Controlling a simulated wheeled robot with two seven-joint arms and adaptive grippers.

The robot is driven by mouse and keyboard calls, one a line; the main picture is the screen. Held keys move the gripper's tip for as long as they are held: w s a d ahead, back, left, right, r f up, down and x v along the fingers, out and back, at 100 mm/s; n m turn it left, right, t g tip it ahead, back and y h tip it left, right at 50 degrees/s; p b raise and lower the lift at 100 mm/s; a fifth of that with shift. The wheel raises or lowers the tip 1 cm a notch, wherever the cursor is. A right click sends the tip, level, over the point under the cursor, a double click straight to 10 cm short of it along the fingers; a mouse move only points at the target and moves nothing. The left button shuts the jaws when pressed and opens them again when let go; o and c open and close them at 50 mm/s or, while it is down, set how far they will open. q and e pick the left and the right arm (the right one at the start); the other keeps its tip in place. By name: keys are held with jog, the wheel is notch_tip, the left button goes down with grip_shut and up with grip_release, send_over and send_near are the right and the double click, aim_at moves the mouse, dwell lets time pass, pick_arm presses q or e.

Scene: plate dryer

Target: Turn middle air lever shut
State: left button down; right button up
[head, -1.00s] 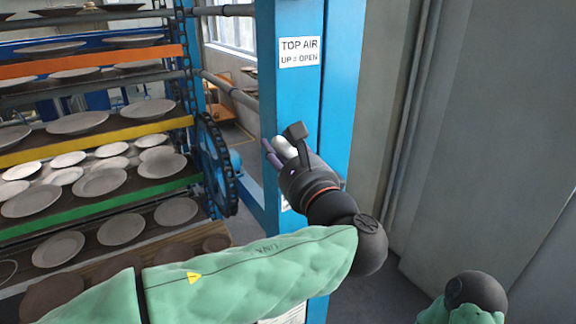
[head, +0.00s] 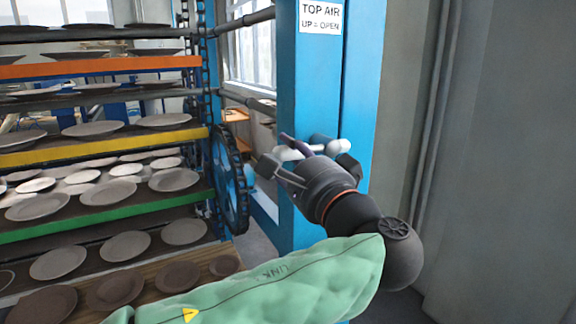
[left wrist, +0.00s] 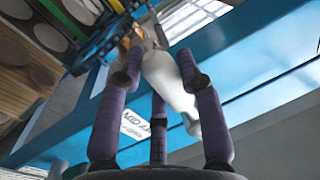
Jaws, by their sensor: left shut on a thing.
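The white middle air lever (head: 288,153) stands out from the blue post (head: 303,90) in the head view, partly covered by my gripper. My left gripper (head: 300,160) is shut on the lever. In the left wrist view the white lever (left wrist: 163,75) runs between the purple fingers, with its rounded lower end near the palm. A partly hidden label reading "MID AIR" (left wrist: 135,122) shows on the post behind the fingers. My right gripper is not in view.
A "TOP AIR, UP = OPEN" sign (head: 321,17) is on the post above. A dark chain wheel (head: 229,180) and racks of plates (head: 92,129) stand to the left. A grey wall (head: 500,150) is at the right.

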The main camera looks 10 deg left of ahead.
pick_arm(q)
jog(key=shift+a+n+b, duration=0.1)
jog(key=shift+n+b, duration=0.4)
jog(key=shift+n, duration=0.2)
jog(key=c, duration=0.8)
grip_release()
jog(key=shift+f, duration=0.1)
jog(key=shift+o, duration=0.2)
jog(key=shift+f, duration=0.1)
jog(key=v, duration=1.2)
